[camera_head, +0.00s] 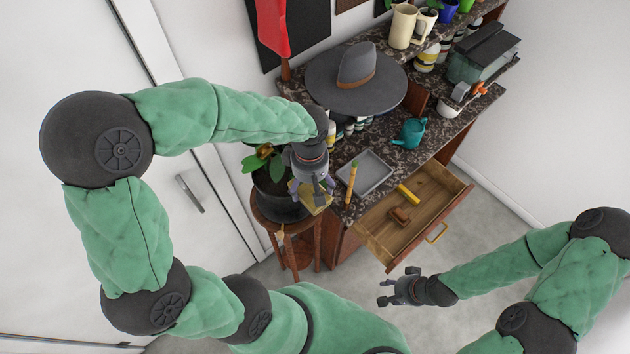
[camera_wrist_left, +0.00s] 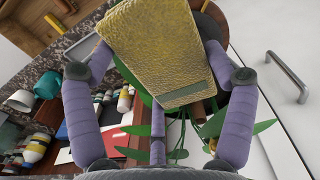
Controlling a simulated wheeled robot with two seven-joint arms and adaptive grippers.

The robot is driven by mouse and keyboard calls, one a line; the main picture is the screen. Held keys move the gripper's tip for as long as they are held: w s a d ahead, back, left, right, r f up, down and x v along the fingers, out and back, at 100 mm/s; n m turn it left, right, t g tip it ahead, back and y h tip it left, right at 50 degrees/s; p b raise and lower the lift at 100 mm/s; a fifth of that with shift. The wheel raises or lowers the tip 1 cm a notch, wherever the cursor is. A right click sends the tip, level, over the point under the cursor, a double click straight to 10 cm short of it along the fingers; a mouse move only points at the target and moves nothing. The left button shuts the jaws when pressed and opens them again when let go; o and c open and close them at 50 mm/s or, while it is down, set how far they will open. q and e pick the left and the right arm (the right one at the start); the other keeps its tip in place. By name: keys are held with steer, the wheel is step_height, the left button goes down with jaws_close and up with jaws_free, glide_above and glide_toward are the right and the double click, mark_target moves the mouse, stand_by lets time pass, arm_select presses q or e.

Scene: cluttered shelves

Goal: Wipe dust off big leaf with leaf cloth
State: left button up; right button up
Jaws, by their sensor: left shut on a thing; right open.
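My left gripper (camera_head: 312,184) is shut on a yellow leaf cloth (camera_head: 316,196), which fills the upper middle of the left wrist view (camera_wrist_left: 160,50) between the purple fingers. The potted plant (camera_head: 268,166) stands on a round wooden stand, just left of and behind the left gripper in the head view. Its green leaves show below and beside the cloth in the left wrist view (camera_wrist_left: 250,132). The cloth hides part of the plant, and I cannot tell whether it touches the big leaf. My right gripper (camera_head: 388,289) is open and empty, in front of the open drawer.
An open drawer (camera_head: 428,228) with small wooden items sticks out below the dark speckled counter. The floor around the right gripper is clear.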

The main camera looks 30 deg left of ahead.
arm_select(q)
steer(key=shift+s+a+f, duration=0.3)
steer(key=shift+a, duration=0.15)
steer(key=shift+w+a, duration=0.15)
steer(key=shift+a, duration=0.25)
steer(key=shift+w+d+r, duration=0.1)
steer(key=shift+w+d, duration=0.1)
steer(key=shift+w, duration=0.45)
steer(key=shift+w+d+r, duration=0.1)
steer(key=shift+w+d, duration=0.05)
steer(key=shift+w, duration=0.45)
steer(key=shift+w+d+r, duration=0.1)
steer(key=shift+w+d, duration=0.1)
steer(key=shift+w, duration=0.45)
steer(key=shift+b, duration=0.35)
steer(key=shift+s+a+b, duration=0.2)
steer(key=shift+s+a, duration=0.15)
steer(key=shift+s, duration=0.45)
steer(key=shift+s+a+b, duration=0.2)
steer(key=shift+s+a, duration=0.15)
steer(key=shift+s, duration=0.45)
steer(key=shift+r, duration=0.1)
steer(key=shift+r+p, duration=2.35)
steer(key=shift+r, duration=1.15)
steer(key=shift+f, duration=0.1)
